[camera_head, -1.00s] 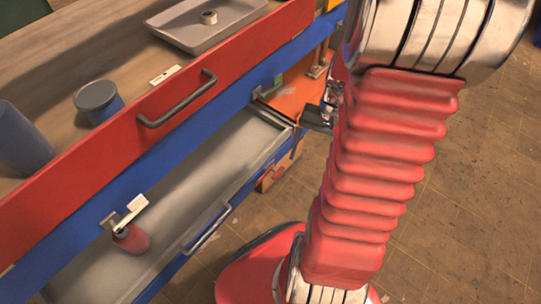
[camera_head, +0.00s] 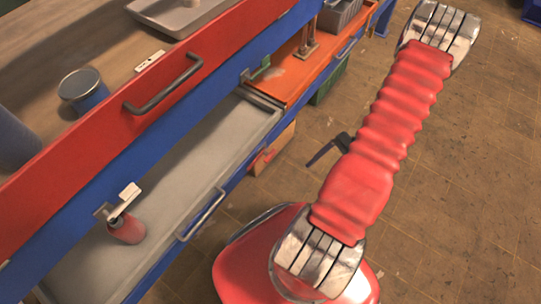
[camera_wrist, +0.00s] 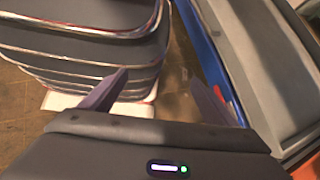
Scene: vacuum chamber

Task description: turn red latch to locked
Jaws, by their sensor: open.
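I cannot make out a part that is clearly the red latch. On the blue rail of the bench, a small green latch-like fitting (camera_head: 257,70) sits right of the middle, and a pale fitting (camera_head: 122,200) sits at the lower left. A red cylindrical piece (camera_head: 127,230) is just under the pale one, by the grey drawer. In the wrist view my gripper (camera_wrist: 160,88) is open, with its two dark fingers apart and nothing seen between them.
A red drawer front with a dark handle (camera_head: 163,83) runs along the bench. Below it is the open grey drawer (camera_head: 190,180) with a blue front. A blue-grey cup (camera_head: 84,92) and a grey tray (camera_head: 170,14) stand on top.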

